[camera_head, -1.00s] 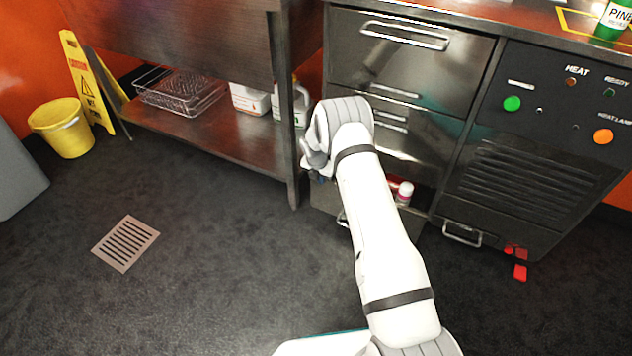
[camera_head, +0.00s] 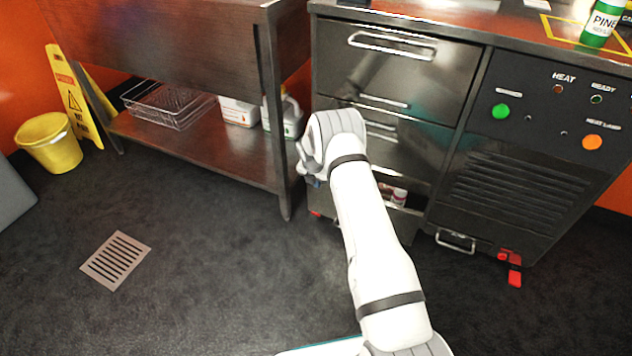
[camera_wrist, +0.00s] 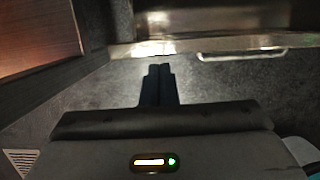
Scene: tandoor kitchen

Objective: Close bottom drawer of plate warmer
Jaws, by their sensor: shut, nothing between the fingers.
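The plate warmer (camera_head: 395,75) is a dark steel cabinet with stacked drawers on its left side. Its bottom drawer (camera_head: 408,222) stands partly open, with a white-capped bottle (camera_head: 398,197) showing inside. My arm hides much of the drawer's front and its handle. My gripper (camera_head: 314,182) is low at the drawer's left side, mostly hidden behind my wrist. In the wrist view, its dark fingers (camera_wrist: 158,72) are together and empty, below a metal edge and a bar handle (camera_wrist: 255,55). I cannot tell whether the fingertips touch the drawer.
A steel table (camera_head: 190,150) with a low shelf stands left of the warmer, its leg close to my gripper. The shelf holds wire baskets (camera_head: 168,103) and jugs (camera_head: 283,117). A yellow bucket (camera_head: 50,143) and caution sign (camera_head: 74,98) stand far left. Floor around the drain (camera_head: 115,260) is clear.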

